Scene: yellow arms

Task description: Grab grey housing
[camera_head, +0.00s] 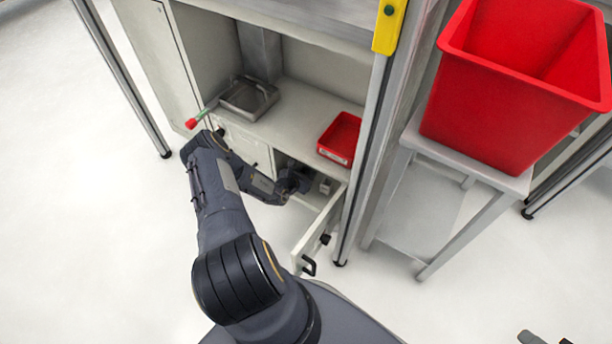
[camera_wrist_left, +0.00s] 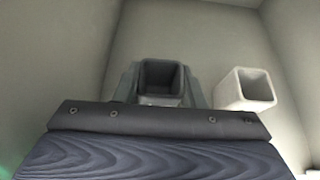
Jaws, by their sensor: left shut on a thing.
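My left gripper (camera_head: 303,182) reaches into the open drawer (camera_head: 318,235) under the workbench. In the left wrist view, the grey housing (camera_wrist_left: 161,78), a small dark square open-topped box, sits between the fingers, and the gripper is shut on it. A white housing (camera_wrist_left: 246,89) of similar shape stands just to its right, apart from the fingers. In the head view the grey housing is mostly hidden by the gripper. A small piece of my right gripper (camera_head: 545,339) shows at the bottom right edge.
Drawer walls stand close around my left gripper. A big red bin (camera_head: 500,115) stands on a side table to the right.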

